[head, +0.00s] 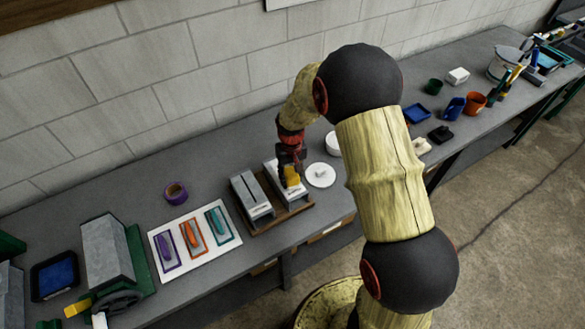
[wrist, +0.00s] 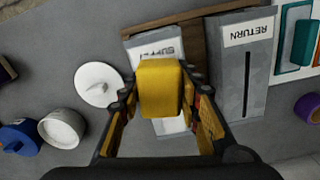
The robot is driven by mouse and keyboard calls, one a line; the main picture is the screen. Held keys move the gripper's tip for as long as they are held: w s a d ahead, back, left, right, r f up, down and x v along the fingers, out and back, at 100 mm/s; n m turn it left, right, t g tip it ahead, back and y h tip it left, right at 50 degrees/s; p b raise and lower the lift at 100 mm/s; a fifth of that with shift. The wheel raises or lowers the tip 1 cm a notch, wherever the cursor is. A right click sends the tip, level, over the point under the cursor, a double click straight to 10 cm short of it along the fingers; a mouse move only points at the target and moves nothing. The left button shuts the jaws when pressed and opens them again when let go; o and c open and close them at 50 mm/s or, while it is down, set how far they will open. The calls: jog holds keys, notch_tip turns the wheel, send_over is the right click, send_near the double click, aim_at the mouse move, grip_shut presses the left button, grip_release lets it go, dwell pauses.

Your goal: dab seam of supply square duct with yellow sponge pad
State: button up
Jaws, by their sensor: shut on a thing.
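My gripper (head: 290,160) is shut on the yellow sponge pad (head: 291,176), which also shows between the fingers in the wrist view (wrist: 160,88). The pad is over the supply square duct (head: 298,194), a pale grey box with a white label. In the wrist view the pad and fingers hide much of the supply duct (wrist: 140,48), its label partly and its seam. I cannot tell whether the pad touches the duct. The return duct (head: 250,192) stands beside it; its dark seam and RETURN label show in the wrist view (wrist: 245,75).
Both ducts sit on a brown wooden tray (head: 262,227). A white round lid (head: 320,175) lies close to its right. A white board (head: 168,228) with coloured tools and a purple tape roll (head: 176,193) are at left. Cups and trays stand farther right along the grey bench.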

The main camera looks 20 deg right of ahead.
aim_at(291, 173)
jog(key=shift+r+p, duration=1.2)
jog(key=shift+r, duration=1.3)
